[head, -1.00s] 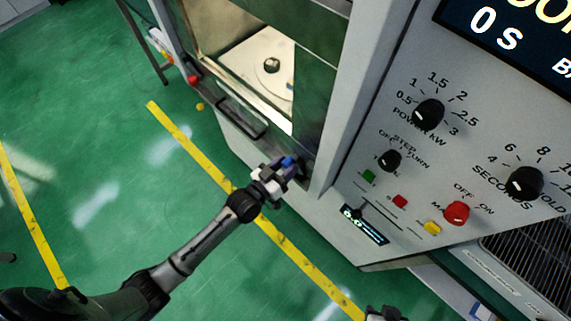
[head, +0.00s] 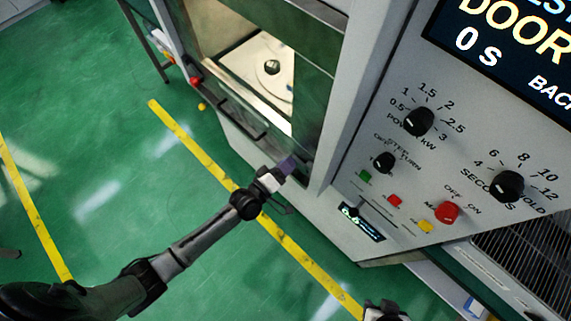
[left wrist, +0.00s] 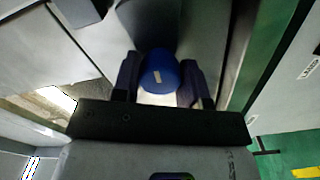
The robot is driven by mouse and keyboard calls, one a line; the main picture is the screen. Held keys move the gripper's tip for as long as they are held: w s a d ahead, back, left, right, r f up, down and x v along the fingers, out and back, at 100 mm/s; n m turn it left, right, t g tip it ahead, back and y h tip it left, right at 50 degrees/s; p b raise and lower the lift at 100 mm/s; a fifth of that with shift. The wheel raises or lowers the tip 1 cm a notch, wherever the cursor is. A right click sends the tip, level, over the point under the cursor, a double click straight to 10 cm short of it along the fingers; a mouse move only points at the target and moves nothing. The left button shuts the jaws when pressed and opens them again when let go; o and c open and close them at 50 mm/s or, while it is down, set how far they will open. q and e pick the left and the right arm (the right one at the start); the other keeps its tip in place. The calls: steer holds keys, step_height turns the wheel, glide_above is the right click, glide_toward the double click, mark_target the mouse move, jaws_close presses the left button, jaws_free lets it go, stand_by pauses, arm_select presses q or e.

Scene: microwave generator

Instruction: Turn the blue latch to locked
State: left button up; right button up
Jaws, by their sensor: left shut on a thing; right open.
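The blue latch (left wrist: 160,75) shows in the left wrist view as a round blue knob with a short pale mark on its face. It sits between the two fingers of my left gripper (left wrist: 158,88), which is shut on it. In the head view my left gripper (head: 285,166) is at the lower right corner of the cabinet door, and its fingers hide the latch there. The pale mark's locked or unlocked reading is not legible to me. My right gripper (head: 384,312) is at the bottom edge of the head view, partly cut off, and is open.
The microwave cabinet door (head: 240,110) has a window onto a pale plate inside and a dark handle. Right of it is a panel with black knobs (head: 418,121), a red knob (head: 448,212) and a display (head: 515,40). Green floor with yellow lines is clear at left.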

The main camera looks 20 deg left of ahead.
arm_select(q)
steer(key=n, duration=0.4)
steer(key=shift+n+b, duration=0.35)
steer(key=shift+n, duration=0.95)
steer(key=o, duration=0.9)
steer(key=shift+o, duration=0.2)
steer(key=v, duration=1.3)
steer(key=shift+s+a, duration=0.2)
steer(key=shift+s, duration=0.2)
